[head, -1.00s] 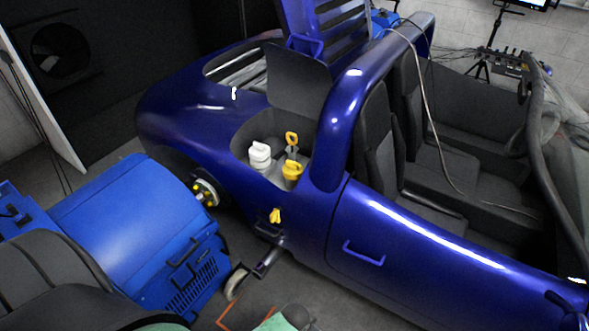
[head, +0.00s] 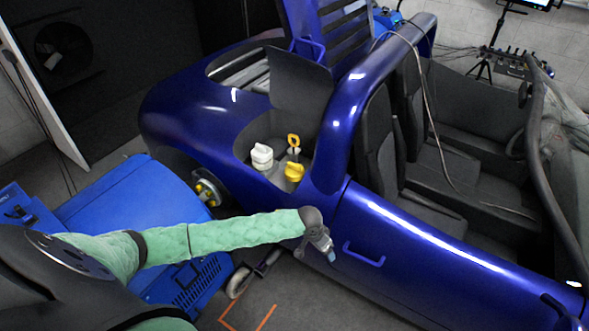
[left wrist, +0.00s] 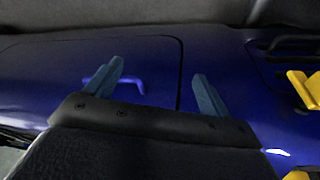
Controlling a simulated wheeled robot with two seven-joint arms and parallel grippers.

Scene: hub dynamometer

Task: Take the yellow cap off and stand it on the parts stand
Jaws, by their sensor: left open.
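The yellow cap (head: 294,172) sits in the open bay in the side of the blue car, beside a white cap (head: 262,157). A yellow ring handle (head: 293,141) stands just behind it. My left gripper (head: 330,254) is outside the car, in front of the door and to the lower right of the yellow cap, apart from it. In the left wrist view my left gripper (left wrist: 160,85) shows two blue fingers spread open with nothing between them. I cannot pick out the parts stand with certainty. My right gripper is out of view.
The car door (head: 430,265) with its blue handle (head: 364,254) lies close to my left gripper. A raised lid (head: 300,100) stands behind the bay. A blue machine (head: 120,205) stands by the wheel hub. A yellow piece (left wrist: 305,88) shows at the wrist view's right.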

